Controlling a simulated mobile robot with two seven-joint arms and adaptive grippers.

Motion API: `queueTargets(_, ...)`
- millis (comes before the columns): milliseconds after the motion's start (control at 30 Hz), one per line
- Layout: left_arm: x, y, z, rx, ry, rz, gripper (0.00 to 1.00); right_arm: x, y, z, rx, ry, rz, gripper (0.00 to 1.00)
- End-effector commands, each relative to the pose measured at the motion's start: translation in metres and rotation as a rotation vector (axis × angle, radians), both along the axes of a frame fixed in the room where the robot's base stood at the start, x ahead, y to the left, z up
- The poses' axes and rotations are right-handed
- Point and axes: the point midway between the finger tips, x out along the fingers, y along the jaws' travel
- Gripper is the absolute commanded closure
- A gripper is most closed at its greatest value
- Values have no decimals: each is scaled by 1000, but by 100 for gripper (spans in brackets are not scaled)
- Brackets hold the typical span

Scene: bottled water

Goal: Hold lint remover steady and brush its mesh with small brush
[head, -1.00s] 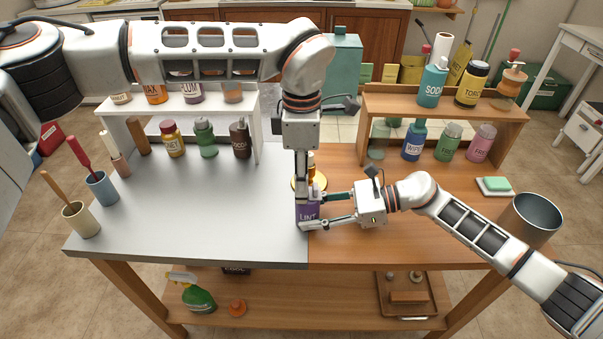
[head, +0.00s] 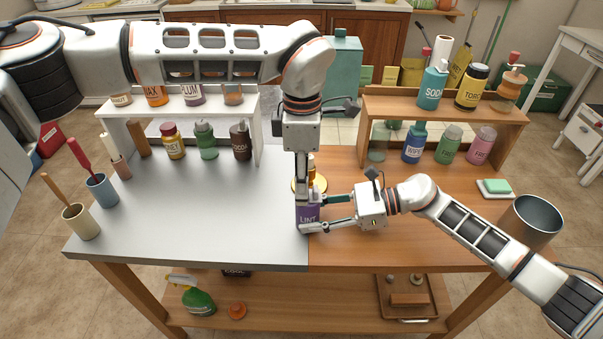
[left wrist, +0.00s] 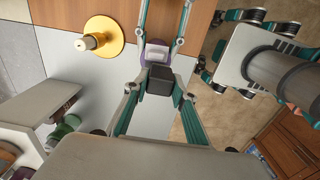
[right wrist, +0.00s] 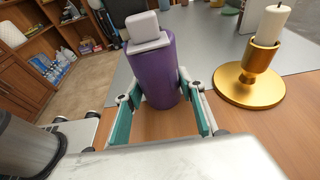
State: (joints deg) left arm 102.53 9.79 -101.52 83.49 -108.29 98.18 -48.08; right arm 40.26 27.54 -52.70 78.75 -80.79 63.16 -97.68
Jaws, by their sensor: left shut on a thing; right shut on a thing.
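A purple bottle labelled LINT (head: 308,213) stands at the seam between the grey and wooden tabletop halves. It has a white top in the right wrist view (right wrist: 160,72) and is partly seen in the left wrist view (left wrist: 180,48). My right gripper (head: 314,212) is shut on its sides. My left gripper (head: 302,200) points down beside it, partly in front of it in the head view. In the left wrist view its fingers close on a dark grey block (left wrist: 160,80); I cannot tell whether this is the brush. The mesh cannot be made out.
A gold candle holder (right wrist: 248,85) with a candle stands close to the bottle. Cups with handles (head: 82,220) stand at the left. A white shelf (head: 258,125) and a wooden shelf (head: 450,114) hold bottles behind. A metal cup (head: 530,222) is at the right. The grey front-left area is clear.

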Motion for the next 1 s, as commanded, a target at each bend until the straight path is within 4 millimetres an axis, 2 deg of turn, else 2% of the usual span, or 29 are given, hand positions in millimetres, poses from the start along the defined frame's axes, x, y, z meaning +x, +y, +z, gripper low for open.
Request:
queueTargets(167, -1, 0, -1, 1, 2, 0, 87, 0, 0, 0, 0, 2, -1, 80)
queueTargets(600, 22, 1, 1, 0, 1, 0, 87, 0, 0, 0, 0, 1, 0, 80)
queueTargets(1000, 24, 2, 3, 0, 0, -1, 87, 0, 0, 0, 0, 1, 0, 80)
